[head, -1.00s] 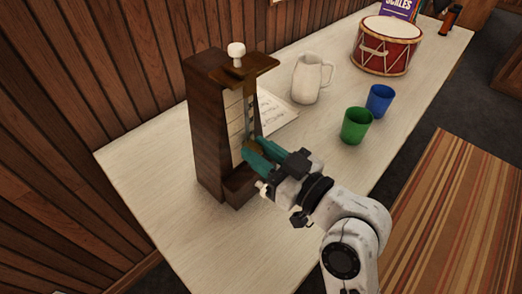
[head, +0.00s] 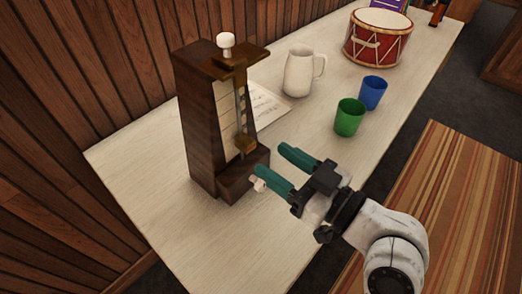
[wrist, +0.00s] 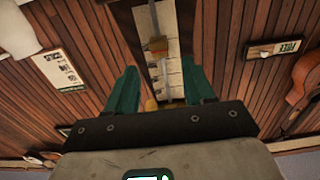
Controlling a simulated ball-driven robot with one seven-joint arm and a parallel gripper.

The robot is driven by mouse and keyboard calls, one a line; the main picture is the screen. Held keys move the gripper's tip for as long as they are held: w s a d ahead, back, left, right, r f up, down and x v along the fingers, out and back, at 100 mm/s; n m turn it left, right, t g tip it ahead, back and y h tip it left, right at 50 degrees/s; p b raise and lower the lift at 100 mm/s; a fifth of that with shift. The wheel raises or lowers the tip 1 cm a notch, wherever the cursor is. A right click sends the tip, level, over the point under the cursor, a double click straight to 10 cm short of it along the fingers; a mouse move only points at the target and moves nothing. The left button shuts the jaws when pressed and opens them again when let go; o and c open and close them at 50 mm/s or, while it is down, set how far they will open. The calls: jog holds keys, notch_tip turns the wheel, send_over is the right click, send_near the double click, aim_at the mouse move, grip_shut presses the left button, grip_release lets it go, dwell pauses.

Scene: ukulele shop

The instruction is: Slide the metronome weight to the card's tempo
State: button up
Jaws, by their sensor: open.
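The dark wooden metronome (head: 203,130) stands upright on the pale table, with a pale scale strip on its front. My gripper (head: 276,168) is open and empty, in front and to the right of the metronome base, apart from the weight. In the wrist view the fingers (wrist: 162,90) spread either side of the rod and scale in the background.
A white jug (head: 298,73), a green cup (head: 349,117), a blue cup (head: 372,92) and a red drum (head: 377,39) stand farther along the table (head: 215,245). A white knob (head: 226,41) tops the metronome. Wood-panelled wall is close on the left.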

jog(key=shift+v, duration=2.25)
